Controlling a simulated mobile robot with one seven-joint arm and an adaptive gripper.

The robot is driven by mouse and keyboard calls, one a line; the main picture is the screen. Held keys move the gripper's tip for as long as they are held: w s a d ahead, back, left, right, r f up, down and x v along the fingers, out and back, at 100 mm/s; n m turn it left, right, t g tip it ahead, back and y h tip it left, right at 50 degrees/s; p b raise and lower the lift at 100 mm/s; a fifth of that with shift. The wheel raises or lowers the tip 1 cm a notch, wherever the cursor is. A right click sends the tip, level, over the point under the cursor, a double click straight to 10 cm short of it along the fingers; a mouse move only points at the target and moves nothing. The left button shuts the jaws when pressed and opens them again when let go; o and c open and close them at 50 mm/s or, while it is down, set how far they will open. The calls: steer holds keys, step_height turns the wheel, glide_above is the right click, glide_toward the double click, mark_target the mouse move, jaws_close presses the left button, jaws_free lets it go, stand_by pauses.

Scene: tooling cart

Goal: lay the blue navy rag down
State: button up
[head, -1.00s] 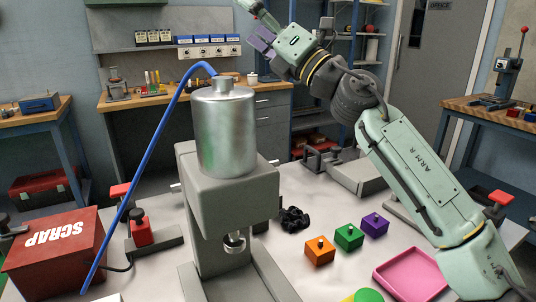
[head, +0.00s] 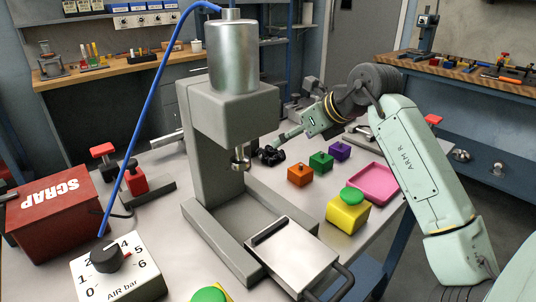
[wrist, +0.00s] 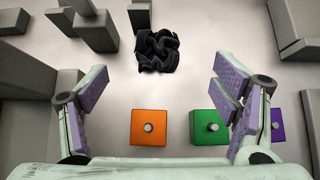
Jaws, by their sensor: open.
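A dark, almost black crumpled rag (head: 271,155) lies bunched on the pale tabletop, just behind and right of the press. In the wrist view the rag (wrist: 157,50) sits at top centre as a loose heap of folds. Its navy colour is hard to make out. My gripper (head: 284,137) is low over the table close to the rag, partly hidden by its own arm. In the wrist view my gripper (wrist: 158,78) is open, purple pads spread wide, with nothing between them. The rag is apart from both fingers.
Orange (head: 300,175), green (head: 320,162) and purple (head: 339,151) knobbed blocks stand near the rag. A pink tray (head: 358,196) and yellow block with green button (head: 347,216) are nearer. The tall grey press (head: 215,130) stands left. A red SCRAP box (head: 50,215) is far left.

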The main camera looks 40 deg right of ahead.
mark_target(272, 148)
steer(key=p+x, duration=0.2)
steer(key=x, duration=0.7)
steer(key=shift+a+f, duration=0.1)
steer(key=shift+a, duration=0.05)
steer(key=c, duration=1.3)
steer(key=shift+c, duration=0.2)
steer(key=shift+w, duration=0.1)
